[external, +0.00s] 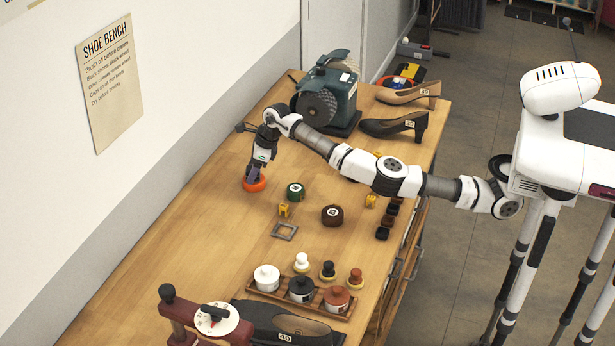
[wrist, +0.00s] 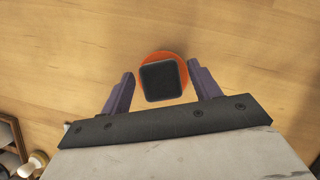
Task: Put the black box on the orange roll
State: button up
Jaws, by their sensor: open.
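The orange roll (external: 254,185) lies on the wooden bench toward the wall side. In the wrist view, the orange roll (wrist: 163,55) shows as a rim around the black box (wrist: 161,81). The black box appears to rest on top of the roll, slightly toward the near side. My gripper (external: 256,172) is low over the roll. In the wrist view, my gripper (wrist: 162,80) is open, with one finger on either side of the box and a visible gap at each side. In the external view my gripper hides the box.
A green roll (external: 295,192) and a dark brown roll (external: 332,215) lie to the right. A grey square frame (external: 285,231) and a yellow block (external: 284,210) are nearby. Several small dark blocks (external: 382,233) line the right edge. A grinder (external: 327,95) stands behind. The bench left of the roll is clear.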

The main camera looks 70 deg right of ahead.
jog(key=v, duration=1.2)
jog(key=shift+b, duration=0.4)
